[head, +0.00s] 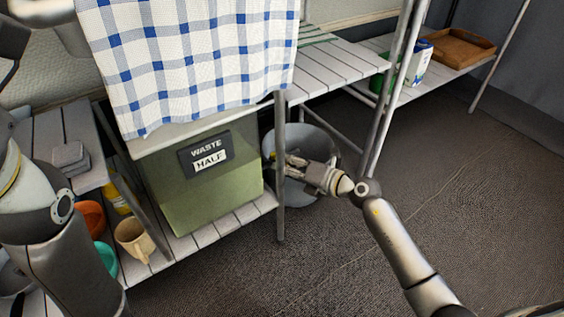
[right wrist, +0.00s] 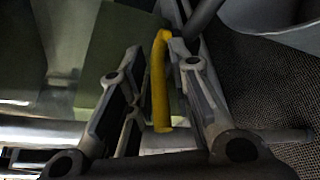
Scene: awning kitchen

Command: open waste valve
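The green waste tank (head: 205,190) stands on the low slatted shelf, with a dark label reading "WASTE" and "HALF". My right gripper (head: 290,164) is at the tank's right side, in front of a grey bucket (head: 325,140). In the right wrist view, a yellow valve handle (right wrist: 161,80) lies lengthwise between the two fingers of the right gripper (right wrist: 155,50). It is close to both fingers, nearer the right one; whether they grip it cannot be told. The handle is not clear in the head view. My left arm is at the left edge, its gripper not visible.
A blue-checked cloth (head: 190,60) hangs over the tank's top. A metal shelf leg (head: 280,170) stands between tank and bucket. Cups (head: 134,240) and bowls (head: 90,217) sit at the left. A wooden tray (head: 458,46) is on the far shelf. The carpet at right is clear.

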